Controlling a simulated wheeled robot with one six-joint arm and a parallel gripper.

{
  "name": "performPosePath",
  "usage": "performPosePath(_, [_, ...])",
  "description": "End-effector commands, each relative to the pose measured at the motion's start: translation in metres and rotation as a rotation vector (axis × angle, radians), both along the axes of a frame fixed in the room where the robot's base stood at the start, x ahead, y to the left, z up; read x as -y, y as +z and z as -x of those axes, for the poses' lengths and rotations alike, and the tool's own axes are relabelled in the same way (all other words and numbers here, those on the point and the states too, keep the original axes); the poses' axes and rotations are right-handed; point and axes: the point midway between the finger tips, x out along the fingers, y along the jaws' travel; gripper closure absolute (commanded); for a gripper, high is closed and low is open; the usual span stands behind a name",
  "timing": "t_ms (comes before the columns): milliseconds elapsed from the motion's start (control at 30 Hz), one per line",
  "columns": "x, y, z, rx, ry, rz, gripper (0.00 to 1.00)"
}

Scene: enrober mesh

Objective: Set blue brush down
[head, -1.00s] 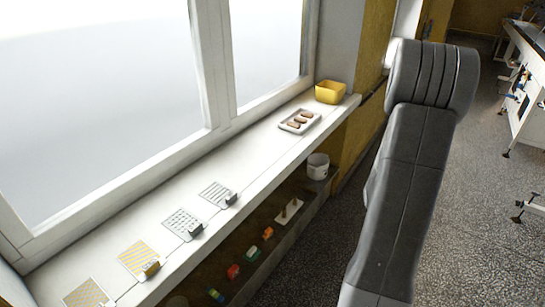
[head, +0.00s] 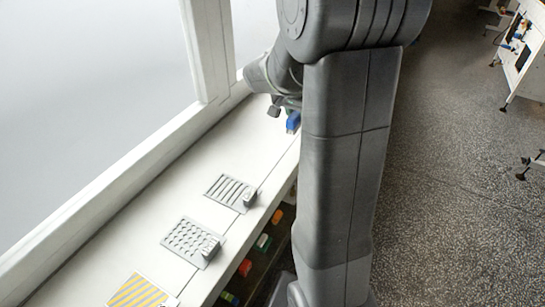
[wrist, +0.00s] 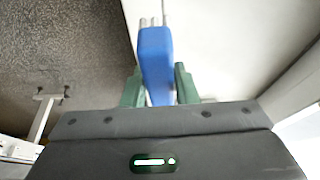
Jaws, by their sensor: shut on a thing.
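The blue brush (wrist: 156,55) is between the two green fingers of my gripper (wrist: 159,85) in the wrist view, and the fingers are shut on it. A few pale prongs or tufts show at its far end. In the head view the blue brush (head: 293,122) is at my gripper (head: 284,108), over or beside the front edge of the white windowsill (head: 150,200). My arm hides part of that area. I cannot tell whether the brush touches the sill.
On the sill lie a striped grey mesh (head: 231,191), a dotted grey mesh (head: 191,241) and a yellow-striped mesh (head: 140,292), with small grey blocks beside the grey ones. The sill between the striped mesh and my gripper is clear. Coloured items (head: 263,241) sit on a shelf below.

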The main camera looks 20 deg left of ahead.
Motion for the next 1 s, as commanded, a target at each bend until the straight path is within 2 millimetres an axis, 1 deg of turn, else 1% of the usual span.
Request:
performPosePath(33, [-0.016,0.005,0.011,0.007,0.004,-0.006,1.00])
performPosePath(100, [-0.029,0.016,0.024,0.007,-0.007,-0.008,1.00])
performPosePath(233, [-0.044,0.031,0.043,0.009,-0.022,-0.012,1.00])
performPosePath(333, [-0.049,0.034,0.050,0.009,-0.029,-0.013,1.00])
performPosePath(367, [-0.050,0.032,0.051,0.008,-0.031,-0.011,1.00])
performPosePath(433, [-0.050,0.021,0.052,0.006,-0.033,-0.008,1.00])
performPosePath(600, [-0.050,-0.010,0.052,0.005,-0.033,-0.009,1.00])
performPosePath(700, [-0.050,-0.021,0.052,0.007,-0.032,-0.011,1.00])
performPosePath(867, [-0.050,-0.033,0.052,0.006,-0.033,-0.011,1.00])
performPosePath(1000, [-0.049,-0.054,0.052,0.005,-0.033,-0.009,1.00])
